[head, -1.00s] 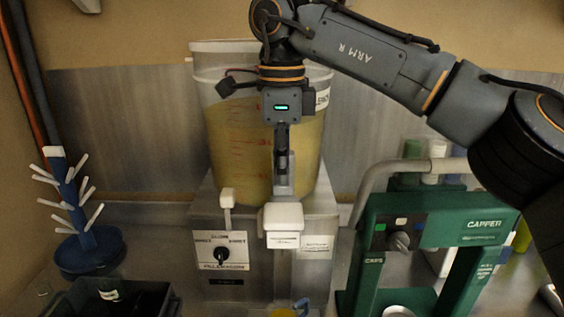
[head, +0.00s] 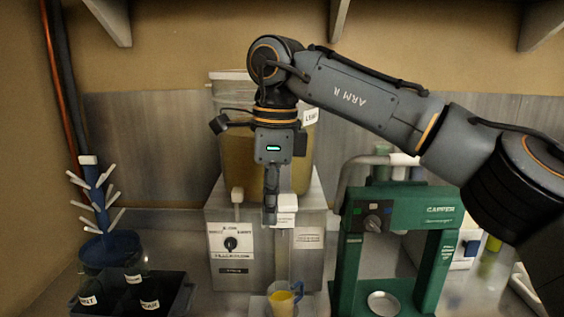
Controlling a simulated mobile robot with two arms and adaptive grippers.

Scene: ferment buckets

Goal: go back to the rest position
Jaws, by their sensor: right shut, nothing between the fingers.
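My right arm comes in from the right with its gripper (head: 271,210) pointing down. The gripper is shut and empty. It hangs in front of the grey filler box (head: 222,271), beside a white block (head: 286,203) at the top of its spout; I cannot tell whether they touch. A bucket of yellowish liquid (head: 229,160) stands on the filler box, partly hidden by my right arm. My left gripper is not in view.
A jug (head: 284,301) with yellow liquid stands below the spout. The green capper (head: 398,213) stands to the right. A blue drying tree (head: 101,247) and a dark crate (head: 183,299) are at the left. Shelf brackets (head: 112,18) hang above.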

